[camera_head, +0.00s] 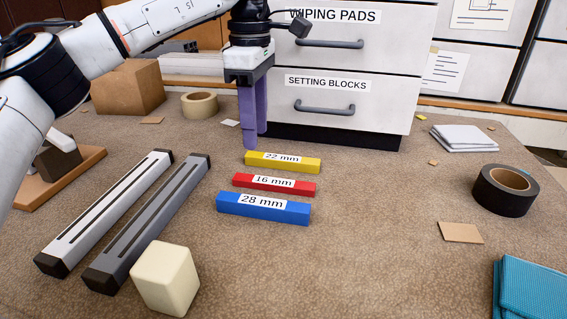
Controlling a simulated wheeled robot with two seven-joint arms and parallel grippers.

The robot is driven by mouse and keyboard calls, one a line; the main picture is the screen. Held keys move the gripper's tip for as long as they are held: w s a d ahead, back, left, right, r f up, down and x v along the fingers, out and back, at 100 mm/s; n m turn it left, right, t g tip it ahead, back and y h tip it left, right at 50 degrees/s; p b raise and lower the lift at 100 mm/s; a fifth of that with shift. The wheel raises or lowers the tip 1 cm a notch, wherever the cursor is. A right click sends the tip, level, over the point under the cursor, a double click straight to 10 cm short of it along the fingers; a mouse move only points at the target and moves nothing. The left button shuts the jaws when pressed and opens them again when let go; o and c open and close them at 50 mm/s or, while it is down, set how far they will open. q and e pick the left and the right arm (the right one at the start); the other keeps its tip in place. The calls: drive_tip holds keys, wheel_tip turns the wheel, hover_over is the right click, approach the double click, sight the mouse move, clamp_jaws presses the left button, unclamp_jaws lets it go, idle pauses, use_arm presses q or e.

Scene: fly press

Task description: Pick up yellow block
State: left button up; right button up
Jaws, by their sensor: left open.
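The yellow block (283,168), labelled "22 mm", lies flat on the brown surface in front of the drawer cabinet. The red block (300,190), labelled "16 mm", lies just nearer to me, and the blue block (292,217), labelled "28 mm", is nearest of the three. My left gripper (252,143) points down with its purple fingers close to the left end of the yellow block. It is open with nothing visible between its fingers. I cannot tell how far its tips are above the surface. My right gripper is out of view.
A cabinet with a "SETTING BLOCKS" drawer (345,112) stands close behind. Two long bars (110,213) lie at left, with a cream block (165,278) in front. Black tape (488,190) and blue cloth (535,292) are at right. Space right of the blocks is mostly clear.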

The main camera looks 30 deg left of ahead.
sight(260, 155)
use_arm(q)
drive_tip(key=f, duration=0.3)
drive_tip(key=w+f+b, duration=0.1)
drive_tip(key=f, duration=0.1)
drive_tip(key=shift+f, duration=0.2)
clamp_jaws()
